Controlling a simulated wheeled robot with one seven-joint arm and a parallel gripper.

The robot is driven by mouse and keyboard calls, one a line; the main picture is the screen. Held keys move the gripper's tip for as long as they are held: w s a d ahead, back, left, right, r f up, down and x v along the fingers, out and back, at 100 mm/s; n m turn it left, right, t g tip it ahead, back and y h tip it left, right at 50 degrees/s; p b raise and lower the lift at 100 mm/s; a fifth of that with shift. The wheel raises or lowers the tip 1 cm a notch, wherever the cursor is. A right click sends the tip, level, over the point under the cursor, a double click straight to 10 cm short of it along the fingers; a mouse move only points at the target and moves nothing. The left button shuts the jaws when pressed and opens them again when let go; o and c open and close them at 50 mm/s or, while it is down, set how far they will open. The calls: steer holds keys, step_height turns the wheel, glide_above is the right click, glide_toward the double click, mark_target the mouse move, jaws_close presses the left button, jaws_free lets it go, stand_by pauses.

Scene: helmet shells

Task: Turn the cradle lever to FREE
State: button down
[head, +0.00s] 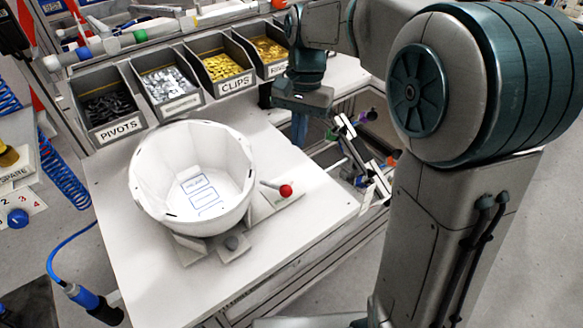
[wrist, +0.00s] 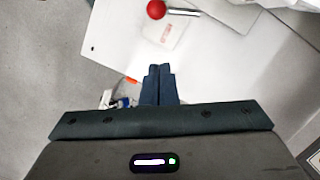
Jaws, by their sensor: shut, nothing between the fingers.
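The cradle lever (head: 271,185) is a short metal rod with a red ball knob (head: 286,190), just right of the white helmet shell (head: 150,205) on the bench. In the wrist view the red knob (wrist: 156,9) is at the top edge, with the rod (wrist: 183,12) running right from it. A pale plate (wrist: 168,36) with small red lettering lies below the knob; I cannot read the lettering. My gripper (head: 299,143) is beyond the lever, near the bench's right edge. In the wrist view its fingers (wrist: 159,70) are together and empty, apart from the knob.
Bins labelled PIVOTS (head: 119,131) and CLIPS (head: 234,84) stand along the back of the bench (head: 130,245). A rack of dark and white parts (head: 362,160) is off the bench's right edge. The bench front is clear.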

mark_target(275, 186)
steer(key=f, duration=0.1)
steer(key=s+f, duration=0.1)
steer(key=f, duration=0.3)
steer(key=shift+s+a+f, duration=0.1)
steer(key=shift+s+a, duration=0.1)
steer(key=shift+a, duration=0.1)
steer(key=shift+s+a+f+p, duration=0.15)
steer(key=shift+s+a+f, duration=0.05)
steer(key=shift+s, duration=0.25)
steer(key=shift+s+a+f+p, duration=0.15)
steer(key=shift+s+a+f, duration=0.05)
steer(key=shift+s, duration=0.25)
steer(key=shift+s+a+f, duration=0.25)
steer(key=shift+s+f, duration=0.05)
steer(key=shift+s, duration=0.15)
